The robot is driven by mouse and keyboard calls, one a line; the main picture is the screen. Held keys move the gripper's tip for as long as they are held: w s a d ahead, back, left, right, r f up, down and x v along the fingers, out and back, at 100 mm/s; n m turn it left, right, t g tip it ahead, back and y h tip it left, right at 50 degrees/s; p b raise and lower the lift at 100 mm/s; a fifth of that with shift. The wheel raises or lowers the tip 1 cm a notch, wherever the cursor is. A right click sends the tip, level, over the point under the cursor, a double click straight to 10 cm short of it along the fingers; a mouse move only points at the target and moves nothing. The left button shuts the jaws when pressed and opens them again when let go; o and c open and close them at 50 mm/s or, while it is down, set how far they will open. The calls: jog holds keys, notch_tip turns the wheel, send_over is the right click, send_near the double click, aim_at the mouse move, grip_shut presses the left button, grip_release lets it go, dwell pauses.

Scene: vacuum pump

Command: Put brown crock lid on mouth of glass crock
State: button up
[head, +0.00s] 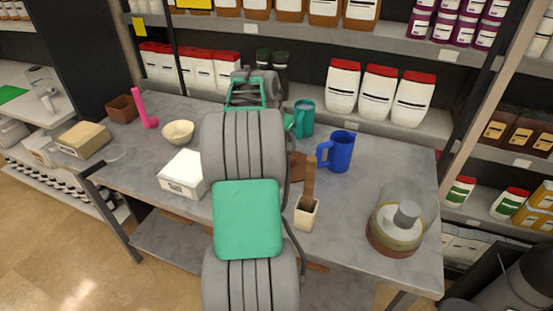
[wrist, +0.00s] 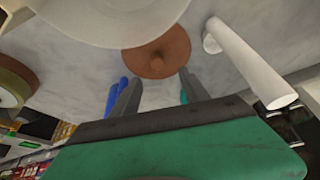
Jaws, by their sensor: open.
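The brown crock lid (wrist: 156,54) is a round disc with a small knob on top. It lies knob up on the grey table, ahead of my gripper (wrist: 158,94). In the head view only its right part (head: 298,168) shows beside my arm. My gripper is open and empty, its two fingers apart and pointing toward the lid without visible contact. My arm hides the gripper in the head view. A large whitish round thing (wrist: 110,12) crosses the top of the wrist view; I cannot tell whether it is the glass crock.
A blue mug (head: 338,152) and a teal mug (head: 304,118) stand beyond the lid. A beige holder with a wooden paddle (head: 306,214) stands nearer. A glass-walled vessel (head: 395,235) is at the right.

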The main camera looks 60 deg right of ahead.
aim_at(290, 158)
jog(key=p+x, duration=0.2)
jog(key=x, duration=0.8)
jog(key=shift+s+a, duration=0.15)
jog(key=shift+s, duration=0.05)
grip_shut()
